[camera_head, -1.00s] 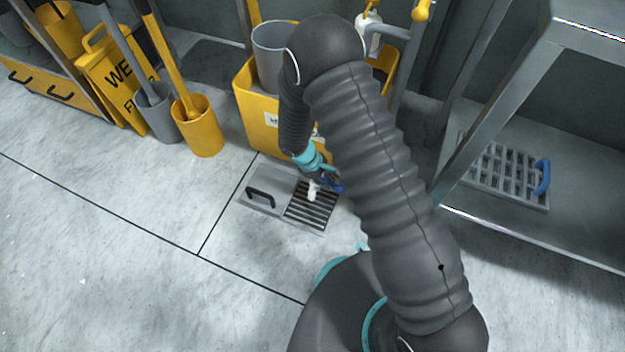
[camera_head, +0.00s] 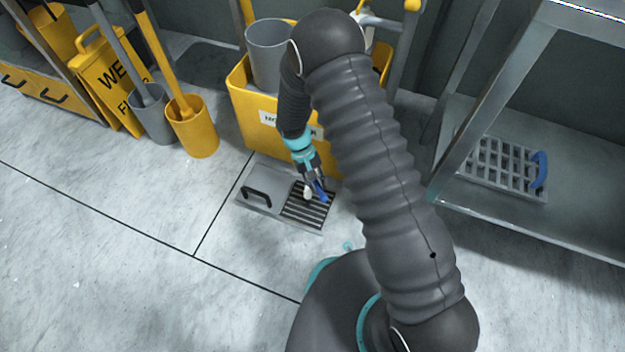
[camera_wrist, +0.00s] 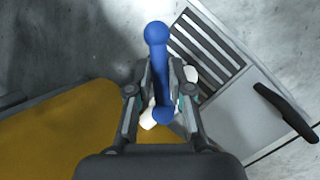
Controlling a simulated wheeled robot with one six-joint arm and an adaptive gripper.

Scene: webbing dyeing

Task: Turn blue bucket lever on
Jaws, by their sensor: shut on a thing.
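The blue lever (camera_head: 322,194) sticks out at the front of the yellow bucket (camera_head: 262,133), low over the floor drain. A white tap or spout part (camera_head: 307,192) is beside it. My gripper (camera_head: 313,178) reaches down in front of the bucket and is shut on the lever. In the wrist view the blue lever (camera_wrist: 157,65) runs lengthwise between the two fingers of my gripper (camera_wrist: 161,68), its round knob beyond the fingertips. White pieces (camera_wrist: 149,121) show on both sides under the fingers. My arm hides part of the bucket, and the fingers partly hide the lever's joint.
A floor drain grate (camera_head: 308,206) and a plate with a black handle (camera_head: 257,196) lie below the gripper. A grey bucket (camera_head: 268,50) stands in the yellow one. A metal shelf (camera_head: 500,207) is at right. Yellow and grey mop holders stand left. The front-left floor is clear.

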